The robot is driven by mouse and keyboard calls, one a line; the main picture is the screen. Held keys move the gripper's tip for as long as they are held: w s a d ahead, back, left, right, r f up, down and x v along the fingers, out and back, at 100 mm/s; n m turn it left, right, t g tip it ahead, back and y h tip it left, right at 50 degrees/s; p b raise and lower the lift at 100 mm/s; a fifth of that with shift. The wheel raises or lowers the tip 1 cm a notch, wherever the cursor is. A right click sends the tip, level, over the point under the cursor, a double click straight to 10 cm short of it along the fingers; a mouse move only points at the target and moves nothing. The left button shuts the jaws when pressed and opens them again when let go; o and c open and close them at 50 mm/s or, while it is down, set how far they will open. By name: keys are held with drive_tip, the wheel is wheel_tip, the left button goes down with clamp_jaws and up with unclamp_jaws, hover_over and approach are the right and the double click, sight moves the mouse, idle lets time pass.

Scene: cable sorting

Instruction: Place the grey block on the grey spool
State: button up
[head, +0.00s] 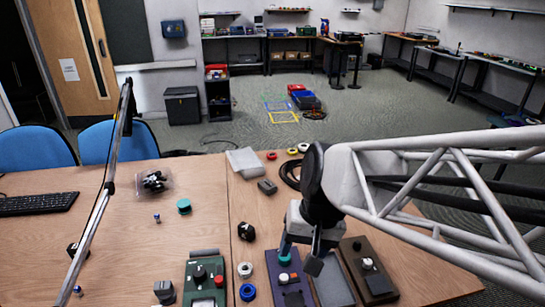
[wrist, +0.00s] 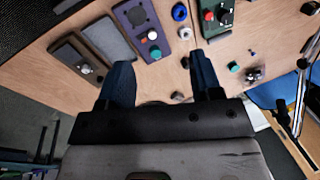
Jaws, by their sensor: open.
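A small dark grey block (head: 267,187) lies on the table, left of my arm, in the head view. It also shows in the wrist view (wrist: 177,95), between my fingers in the picture but apart from them. I cannot pick out a clearly grey spool. A pale spool (head: 245,269) stands near the front by a blue spool (head: 247,292), and both show in the wrist view, the pale one (wrist: 185,33) below the blue one (wrist: 180,12). My gripper (head: 300,256) is open and empty above the front device panels; its spread fingers show in the wrist view (wrist: 160,60).
A green panel (head: 205,283), a purple panel (head: 288,280) and a brown panel (head: 368,270) lie at the front. A black cable coil (head: 290,174) lies beyond my gripper. Red and pale spools sit at the far edge. A thin stand (head: 107,180) rises at the left.

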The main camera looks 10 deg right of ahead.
drive_tip(key=s+d+r+n+t+h, duration=0.1)
drive_tip(key=s+d+r+h, duration=0.1)
drive_tip(key=d, duration=0.3)
drive_tip(key=shift+s+d+r+n+t+h, duration=0.3)
drive_tip(key=shift+s+r+n+t, duration=0.1)
drive_tip(key=shift+s+r, duration=0.5)
